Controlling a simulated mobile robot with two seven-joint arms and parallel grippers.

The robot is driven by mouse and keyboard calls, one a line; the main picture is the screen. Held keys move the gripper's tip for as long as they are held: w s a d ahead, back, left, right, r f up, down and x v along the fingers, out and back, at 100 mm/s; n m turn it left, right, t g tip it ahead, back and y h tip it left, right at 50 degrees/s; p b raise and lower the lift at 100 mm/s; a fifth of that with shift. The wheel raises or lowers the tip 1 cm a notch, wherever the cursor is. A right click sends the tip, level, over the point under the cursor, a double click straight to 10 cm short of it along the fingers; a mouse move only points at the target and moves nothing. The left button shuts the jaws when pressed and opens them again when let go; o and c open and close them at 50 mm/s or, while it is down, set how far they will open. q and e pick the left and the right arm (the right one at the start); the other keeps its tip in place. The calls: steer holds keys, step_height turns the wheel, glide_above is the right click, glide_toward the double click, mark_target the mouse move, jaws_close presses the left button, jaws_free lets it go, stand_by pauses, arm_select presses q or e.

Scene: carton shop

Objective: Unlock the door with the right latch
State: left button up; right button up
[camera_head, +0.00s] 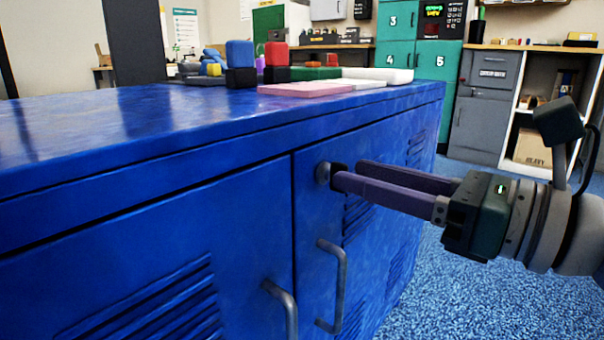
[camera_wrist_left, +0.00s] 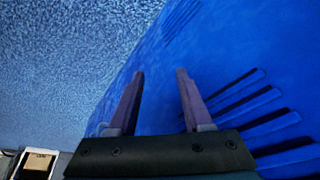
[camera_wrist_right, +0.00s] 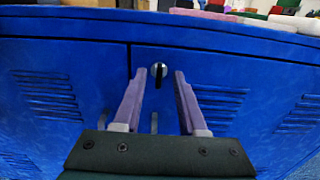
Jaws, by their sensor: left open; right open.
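The right latch (camera_head: 322,174) is a round grey plate with a dark knob, high on the blue cabinet's right door (camera_head: 308,240). In the right wrist view the dark knob (camera_wrist_right: 159,75) stands upright on its round plate. The right door looks shut. My right gripper (camera_head: 350,173) is open in front of the latch. In the right wrist view its fingertips (camera_wrist_right: 160,73) flank the latch, one on each side; I cannot tell whether they touch it. My left gripper (camera_wrist_left: 160,74) is open and empty beside a louvred blue cabinet face, outside the head view.
Two grey bar handles, one on the left door (camera_head: 284,306) and one on the right door (camera_head: 338,290), stick out below the latch. Coloured blocks and a pink slab (camera_head: 305,89) lie on the cabinet top (camera_head: 130,120). Blue carpet (camera_head: 440,300) lies open to the right.

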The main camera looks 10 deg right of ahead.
steer(key=shift+w+a, duration=0.4)
steer(key=shift+w, duration=0.1)
jaws_close()
stand_by(0.3)
